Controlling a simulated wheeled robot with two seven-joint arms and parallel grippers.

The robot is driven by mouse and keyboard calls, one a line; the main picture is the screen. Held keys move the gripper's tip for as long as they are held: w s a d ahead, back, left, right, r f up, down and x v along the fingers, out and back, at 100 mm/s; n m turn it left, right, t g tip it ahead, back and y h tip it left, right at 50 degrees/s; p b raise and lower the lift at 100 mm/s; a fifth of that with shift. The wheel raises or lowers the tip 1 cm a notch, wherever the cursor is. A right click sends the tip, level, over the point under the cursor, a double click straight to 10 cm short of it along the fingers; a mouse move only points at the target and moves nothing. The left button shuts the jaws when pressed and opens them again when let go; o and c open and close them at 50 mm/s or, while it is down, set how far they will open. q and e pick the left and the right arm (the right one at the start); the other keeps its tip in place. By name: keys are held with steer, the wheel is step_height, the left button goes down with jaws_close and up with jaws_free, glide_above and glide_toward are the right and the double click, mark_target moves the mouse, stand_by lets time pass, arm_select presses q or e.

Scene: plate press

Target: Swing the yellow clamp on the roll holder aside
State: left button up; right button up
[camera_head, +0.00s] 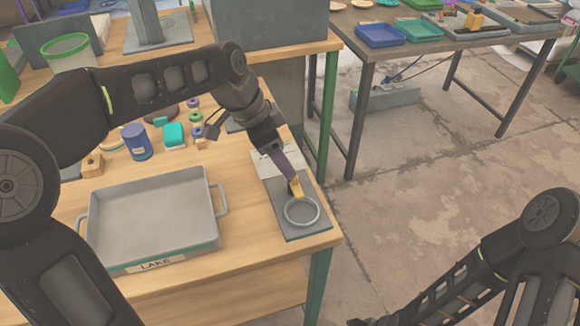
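The roll holder is a grey plate (284,226) with a round metal ring (302,222) near the front right corner of the wooden table. The small yellow clamp (297,189) is at the far edge of the ring. My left gripper (292,179) reaches down from above to the yellow clamp, and its tip appears to touch or nearly touch it. Its fingers are seen edge-on, so I cannot tell whether they are closed on the clamp. My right gripper (368,321) is at the bottom edge, away from the table and mostly cut off.
A grey tray (150,215) labelled LAKE sits left of the holder. A blue can (137,142) and several small items stand behind it. A second table (400,50) with blue and green trays is at the back right. Open concrete floor (430,180) lies to the right.

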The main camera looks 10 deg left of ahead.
mark_target(295, 187)
arm_select(q)
steer(key=x, duration=0.5)
steer(key=shift+f, duration=0.2)
steer(key=c, duration=1.4)
